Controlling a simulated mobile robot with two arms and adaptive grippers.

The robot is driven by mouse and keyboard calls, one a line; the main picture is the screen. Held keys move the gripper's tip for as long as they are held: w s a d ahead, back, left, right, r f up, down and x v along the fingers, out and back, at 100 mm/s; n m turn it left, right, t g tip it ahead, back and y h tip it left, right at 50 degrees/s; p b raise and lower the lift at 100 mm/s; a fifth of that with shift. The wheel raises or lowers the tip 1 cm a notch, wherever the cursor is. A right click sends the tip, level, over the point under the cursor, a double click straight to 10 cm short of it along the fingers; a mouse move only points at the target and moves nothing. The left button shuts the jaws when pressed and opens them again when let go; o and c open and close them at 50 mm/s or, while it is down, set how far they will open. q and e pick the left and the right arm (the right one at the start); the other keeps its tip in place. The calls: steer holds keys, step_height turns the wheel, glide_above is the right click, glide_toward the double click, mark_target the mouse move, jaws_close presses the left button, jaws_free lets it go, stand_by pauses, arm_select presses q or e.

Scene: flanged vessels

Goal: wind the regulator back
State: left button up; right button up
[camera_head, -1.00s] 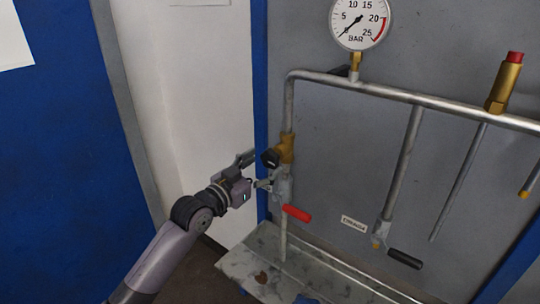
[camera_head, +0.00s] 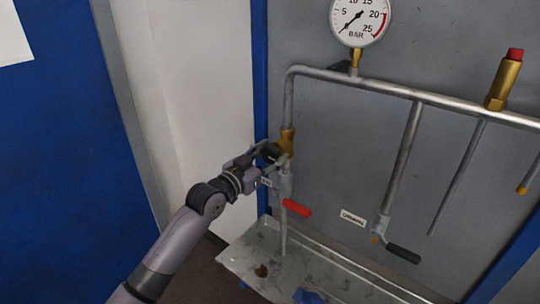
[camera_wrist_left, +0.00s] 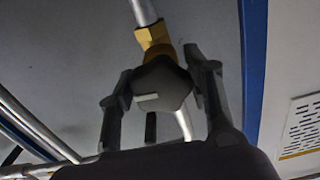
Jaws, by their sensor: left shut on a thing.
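The regulator has a brass body (camera_head: 287,141) on the left vertical pipe, and its black knob (camera_head: 270,153) faces left toward my arm. In the left wrist view the dark knob (camera_wrist_left: 161,84), with a pale mark on its face, sits between the two fingers, below the brass fitting (camera_wrist_left: 154,36). My left gripper (camera_head: 262,153) is shut on the knob, one finger on either side of it. The gauge (camera_head: 360,20) above the pipe has its needle pointing to the lower left, at the low end. My right gripper is in neither view.
A red-handled valve (camera_head: 296,208) sits just below the regulator on the same pipe. A black-handled valve (camera_head: 403,253) is further right beside a small label (camera_head: 353,218). A brass relief valve with a red cap (camera_head: 505,80) stands at upper right. A metal tray (camera_head: 250,262) lies below.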

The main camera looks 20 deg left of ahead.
arm_select(q)
steer(key=c, duration=0.5)
steer(key=shift+n, duration=0.3)
steer(key=n+p, duration=0.2)
steer(key=shift+r+n, duration=0.15)
steer(key=shift+n, duration=0.25)
steer(key=n+p, duration=0.2)
steer(key=n, duration=0.3)
steer(key=shift+n+p, duration=0.3)
steer(key=shift+p, duration=0.05)
steer(key=n+p, duration=0.2)
steer(key=n, duration=0.3)
steer(key=shift+d+r, duration=0.1)
steer(key=n+p, duration=0.2)
steer(key=n, duration=0.3)
